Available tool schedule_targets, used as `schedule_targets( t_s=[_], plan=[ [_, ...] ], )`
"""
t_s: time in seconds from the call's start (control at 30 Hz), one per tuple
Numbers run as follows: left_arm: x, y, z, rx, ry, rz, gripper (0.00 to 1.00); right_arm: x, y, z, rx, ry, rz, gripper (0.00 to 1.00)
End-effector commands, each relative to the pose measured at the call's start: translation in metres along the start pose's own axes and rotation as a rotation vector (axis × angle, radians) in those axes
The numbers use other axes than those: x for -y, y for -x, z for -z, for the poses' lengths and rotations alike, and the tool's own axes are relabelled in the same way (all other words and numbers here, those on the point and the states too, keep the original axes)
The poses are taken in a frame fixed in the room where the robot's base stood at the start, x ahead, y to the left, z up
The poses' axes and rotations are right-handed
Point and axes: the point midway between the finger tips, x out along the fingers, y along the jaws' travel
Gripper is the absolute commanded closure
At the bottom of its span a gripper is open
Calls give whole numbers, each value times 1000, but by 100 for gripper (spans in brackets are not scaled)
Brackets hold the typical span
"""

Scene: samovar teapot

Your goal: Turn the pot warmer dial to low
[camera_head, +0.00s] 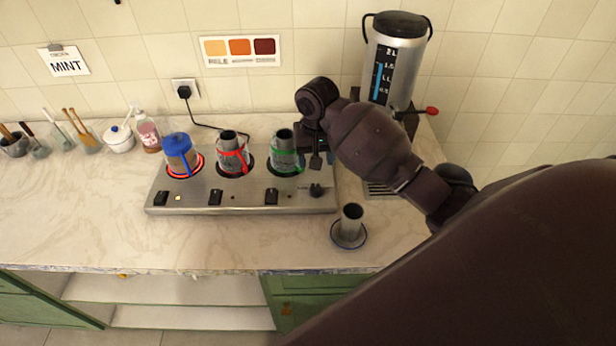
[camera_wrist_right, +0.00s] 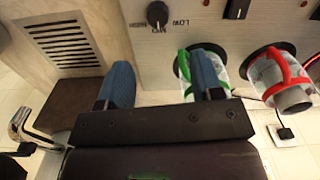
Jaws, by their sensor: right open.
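The pot warmer (camera_head: 240,199) is a long metal unit on the counter with several round plates. Its black dial (camera_head: 316,190) sits at the right end of the front face. In the right wrist view the dial (camera_wrist_right: 157,14) shows at the top, with the word LOW beside it and another label below that is hard to read. My left gripper is out of view.
A blue-lidded jar (camera_head: 181,154), a red-banded pot (camera_head: 231,155) and a green-banded pot (camera_head: 285,150) stand on the plates. The green one is close to my right gripper. A small cup on a saucer (camera_head: 362,241) stands in front, and a tall urn (camera_head: 385,72) behind.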

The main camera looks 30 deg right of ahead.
Motion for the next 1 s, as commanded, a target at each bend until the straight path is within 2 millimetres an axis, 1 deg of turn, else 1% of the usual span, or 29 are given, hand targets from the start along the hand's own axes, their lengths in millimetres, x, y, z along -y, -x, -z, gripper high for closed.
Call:
schedule_targets(
  t_s=[0.17, 0.27, 0.4, 0.6, 0.8, 1.0],
  plan=[
    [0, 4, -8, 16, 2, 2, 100, 0, -20, -1, 4, 1, -1, 40],
    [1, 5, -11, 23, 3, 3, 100, 0, -37, -1, 5, 0, -2, 40],
    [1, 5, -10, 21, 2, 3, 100, 0, -62, -1, 5, 0, -1, 40],
    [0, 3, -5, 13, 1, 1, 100, 0, -90, -1, 3, 0, -2, 40],
    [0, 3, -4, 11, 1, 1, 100, 0, -104, -1, 1, 0, -1, 40],
    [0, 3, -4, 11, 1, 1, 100, 0, -106, -1, 1, 1, -1, 40]
  ],
)
